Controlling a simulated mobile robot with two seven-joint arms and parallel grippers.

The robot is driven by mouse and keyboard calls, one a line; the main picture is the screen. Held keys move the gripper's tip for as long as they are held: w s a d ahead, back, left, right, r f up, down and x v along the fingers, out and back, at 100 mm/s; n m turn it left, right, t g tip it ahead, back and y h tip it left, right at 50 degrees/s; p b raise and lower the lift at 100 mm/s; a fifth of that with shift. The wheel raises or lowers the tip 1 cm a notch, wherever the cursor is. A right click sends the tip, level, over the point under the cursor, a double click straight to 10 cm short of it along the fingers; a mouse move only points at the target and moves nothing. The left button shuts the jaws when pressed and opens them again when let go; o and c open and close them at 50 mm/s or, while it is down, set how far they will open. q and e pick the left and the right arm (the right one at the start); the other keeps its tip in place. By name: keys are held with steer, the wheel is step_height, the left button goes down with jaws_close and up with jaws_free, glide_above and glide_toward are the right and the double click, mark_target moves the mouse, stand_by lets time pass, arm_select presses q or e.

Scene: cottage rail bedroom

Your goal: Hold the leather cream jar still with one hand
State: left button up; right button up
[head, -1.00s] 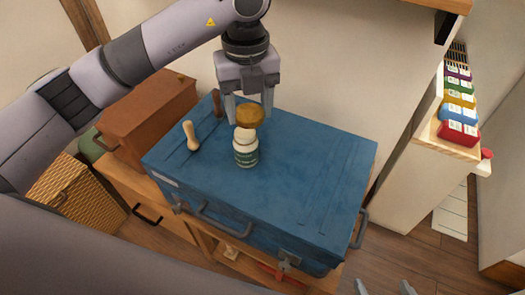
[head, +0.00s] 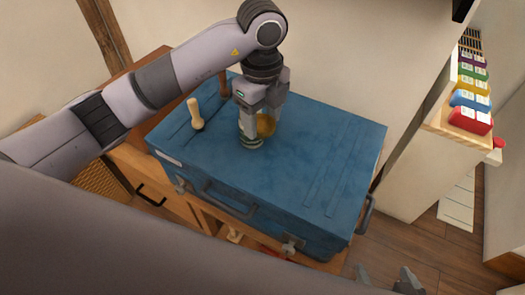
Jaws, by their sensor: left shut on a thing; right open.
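The leather cream jar (head: 251,142), pale with a dark green label, stands on the blue trunk (head: 320,135). My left gripper (head: 257,122) comes down over it from above and is shut on it. The fingers hide most of the jar's upper part. A round golden-brown thing (head: 267,125), perhaps a sponge, sits right beside the jar, partly behind a finger. My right gripper (head: 385,275) shows only its fingertips at the bottom edge, apart and empty, well away from the trunk.
A tool with a pale wooden handle (head: 195,114) stands on the trunk left of the jar. A dark upright handle (head: 223,84) is behind it. The trunk's right half is clear. A shelf with several coloured packets (head: 470,120) stands at right.

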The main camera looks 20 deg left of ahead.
mark_target(262, 161)
arm_select(q)
step_height(262, 161, down, 11)
steer(key=shift+f+b, duration=0.15)
steer(key=shift+b, duration=0.2)
steer(key=shift+f, duration=0.15)
steer(key=o, duration=1.2)
steer(key=shift+c, duration=0.2)
